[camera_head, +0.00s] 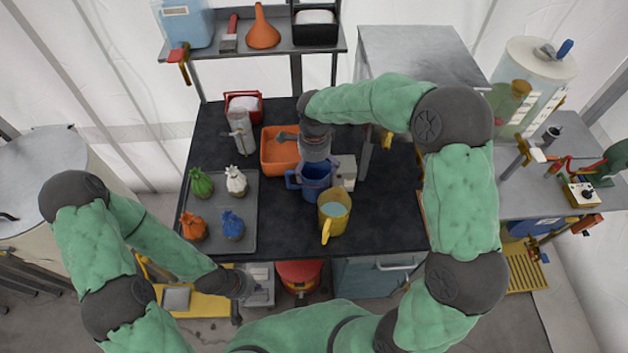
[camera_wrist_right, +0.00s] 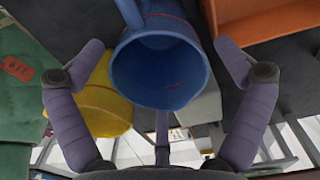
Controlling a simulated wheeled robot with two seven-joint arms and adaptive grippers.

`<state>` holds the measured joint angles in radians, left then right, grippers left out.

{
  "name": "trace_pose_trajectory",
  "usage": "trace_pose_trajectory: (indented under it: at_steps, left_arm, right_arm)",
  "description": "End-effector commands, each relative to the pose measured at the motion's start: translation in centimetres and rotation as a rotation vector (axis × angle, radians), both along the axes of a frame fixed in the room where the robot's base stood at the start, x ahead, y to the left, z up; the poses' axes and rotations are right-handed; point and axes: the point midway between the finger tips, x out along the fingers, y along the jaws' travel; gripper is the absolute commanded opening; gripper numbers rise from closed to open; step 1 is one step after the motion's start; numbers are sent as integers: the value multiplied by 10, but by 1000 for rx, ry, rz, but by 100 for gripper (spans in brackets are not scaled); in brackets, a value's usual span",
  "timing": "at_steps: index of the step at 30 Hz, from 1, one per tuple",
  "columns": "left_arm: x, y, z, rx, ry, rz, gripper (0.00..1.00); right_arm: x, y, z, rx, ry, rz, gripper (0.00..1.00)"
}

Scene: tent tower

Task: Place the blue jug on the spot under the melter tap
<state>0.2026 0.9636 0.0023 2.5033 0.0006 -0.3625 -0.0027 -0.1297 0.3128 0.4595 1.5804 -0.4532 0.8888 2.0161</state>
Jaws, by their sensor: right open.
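The blue jug (camera_head: 317,182) stands upright on the dark table in the head view. It also fills the upper middle of the right wrist view (camera_wrist_right: 160,75), its mouth facing the camera. My right gripper (camera_head: 318,163) is over the jug, its open fingers on either side of it with gaps visible in the wrist view. My left gripper (camera_head: 237,300) hangs low in front of the table, away from the jug; its finger state is unclear. A tall drum-like vessel, apparently the melter (camera_head: 535,75), stands on the right bench; its tap and the spot under it are hard to make out.
A yellow jug (camera_head: 333,212) stands close to the blue jug, at its front right. An orange bin (camera_head: 270,160) is behind it. A grey tray (camera_head: 222,242) holds several coloured bags at left. The table's front right is clear.

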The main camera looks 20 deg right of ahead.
Motion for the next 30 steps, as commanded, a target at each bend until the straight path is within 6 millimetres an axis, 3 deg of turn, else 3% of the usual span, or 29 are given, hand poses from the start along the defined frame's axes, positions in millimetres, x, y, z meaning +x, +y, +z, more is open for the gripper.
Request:
trace_pose_trajectory:
  at_steps: [6, 14, 19, 20, 22, 23, 30]
  left_arm:
    - [0, 0, -5, 0, 0, 0, 0]
    - [0, 0, -5, 0, 0, 0, 0]
    - [0, 0, -5, 0, 0, 0, 0]
    - [0, 0, -5, 0, 0, 0, 0]
    - [0, 0, -5, 0, 0, 0, 0]
    - [0, 0, -5, 0, 0, 0, 0]
    - [0, 0, -5, 0, 0, 0, 0]
  right_arm:
    - [-2, 0, -32, -1, 3, 1, 100]
    - [-2, 0, -35, 0, 0, 0, 100]
    - [-2, 0, -35, 0, 0, 0, 55]
    - [-2, 0, -35, 0, 0, 0, 51]
    - [-2, 0, -35, 0, -1, 0, 51]
    - [-2, 0, -35, 0, 0, 0, 45]
    - [-2, 0, -33, 0, -1, 1, 45]
